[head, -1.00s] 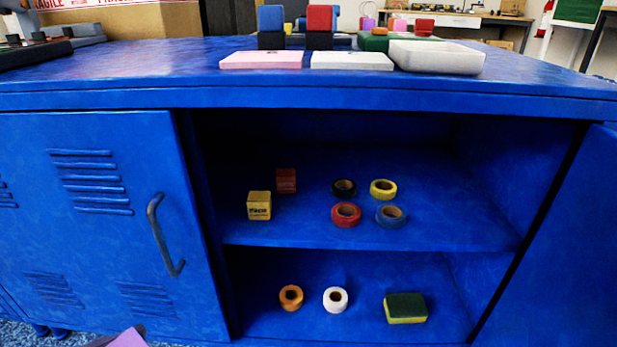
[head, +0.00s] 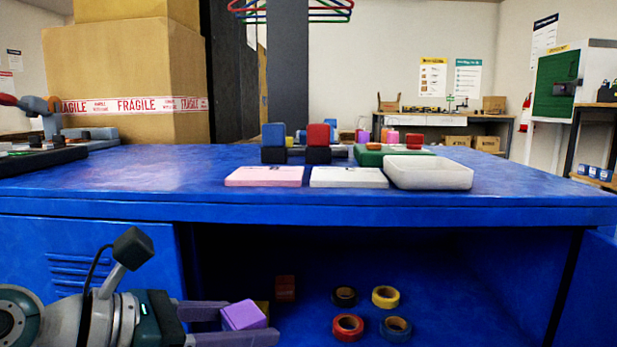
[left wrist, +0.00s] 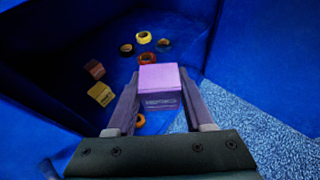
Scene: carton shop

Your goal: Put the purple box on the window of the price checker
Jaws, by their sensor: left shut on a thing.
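The purple box (head: 243,315) is between the fingers of my left gripper (head: 236,324), which is shut on it, in front of the open cabinet at the lower left. The left wrist view also shows the box (left wrist: 160,88) between both fingers (left wrist: 157,106), with dark print on its side. I cannot tell for sure which thing is the price checker; a dark, flat device (head: 42,160) lies at the left end of the blue top. My right gripper is out of view.
The blue cabinet (head: 300,209) carries pink (head: 263,177) and white (head: 348,178) slabs, a white tray (head: 430,172), and blue (head: 273,135) and red (head: 318,134) blocks on dark bases. Several tape rolls lie on its shelf. The left front part of the top is clear.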

